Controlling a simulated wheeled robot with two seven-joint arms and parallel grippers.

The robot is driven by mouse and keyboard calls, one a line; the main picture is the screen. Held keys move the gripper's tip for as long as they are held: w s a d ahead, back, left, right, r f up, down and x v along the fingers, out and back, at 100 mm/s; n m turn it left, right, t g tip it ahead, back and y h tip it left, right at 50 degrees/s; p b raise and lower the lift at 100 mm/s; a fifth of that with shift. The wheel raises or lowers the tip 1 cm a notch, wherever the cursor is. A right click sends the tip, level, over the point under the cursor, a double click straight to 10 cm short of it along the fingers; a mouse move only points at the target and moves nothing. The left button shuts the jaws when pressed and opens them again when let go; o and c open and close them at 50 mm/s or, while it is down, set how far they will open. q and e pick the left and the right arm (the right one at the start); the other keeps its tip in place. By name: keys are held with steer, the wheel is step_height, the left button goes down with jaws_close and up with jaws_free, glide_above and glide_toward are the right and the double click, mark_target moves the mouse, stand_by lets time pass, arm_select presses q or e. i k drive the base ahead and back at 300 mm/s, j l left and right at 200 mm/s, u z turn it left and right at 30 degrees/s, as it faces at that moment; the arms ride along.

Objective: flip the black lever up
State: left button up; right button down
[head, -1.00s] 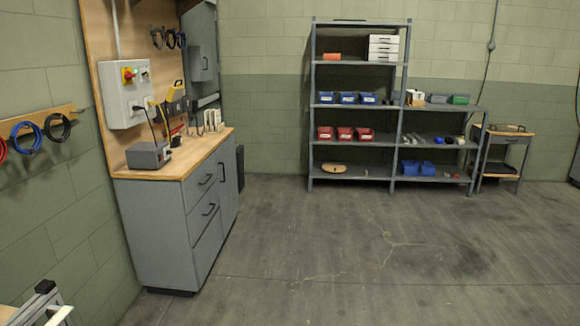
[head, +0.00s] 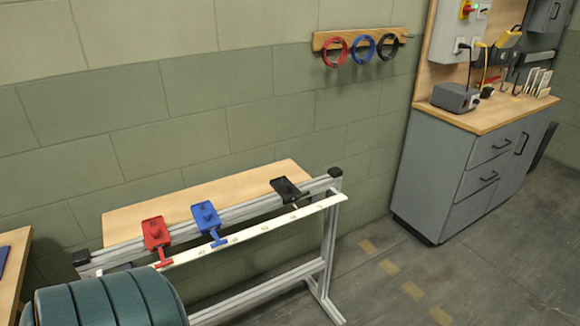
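The black lever (head: 288,191) is on a dark plate at the right part of an aluminium-profile frame, near the frame's black end cap. Its handle points down to the right, toward the white strip; its exact angle is hard to tell. A blue lever (head: 207,217) and a red lever (head: 156,235) sit on the same rail to its left, their T-shaped handles hanging forward and down over the white strip. Neither of my grippers shows in the head view.
The frame (head: 309,270) stands before the wall with a wooden board (head: 200,198) behind it. A teal ribbed drum-like object (head: 110,300) is at the lower left. A grey cabinet (head: 462,170) stands right; floor between is clear. Coloured rings hang on a rack (head: 320,40).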

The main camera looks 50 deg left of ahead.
mark_target(298, 197)
steer(key=u, duration=1.3)
steer(key=i+j+u, duration=0.1)
steer(key=i, duration=0.45)
